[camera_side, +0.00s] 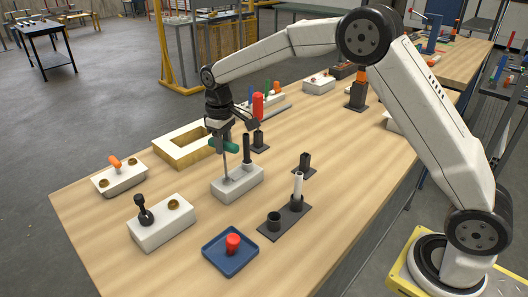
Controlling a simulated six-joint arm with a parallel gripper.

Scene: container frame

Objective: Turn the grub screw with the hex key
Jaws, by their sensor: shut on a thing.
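My gripper (221,135) is above a white block (238,185) near the middle of the bench. It is shut on the hex key, whose green cross handle (226,146) shows at the jaws. The key's thin grey shaft (225,166) points down, close to upright, and its lower end is at the block's top. The grub screw cannot be made out; whether the tip sits in it cannot be told. A black post (246,148) stands at the block's far end, close to the right of the key.
A hollow wooden frame (168,158) lies behind left. White blocks with an orange handle (115,161) and a black knob (145,212) stand left. A blue tray (211,251) holds a red piece. A dark base (283,220) carries a white cylinder (297,186). Bare bench lies at the front left.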

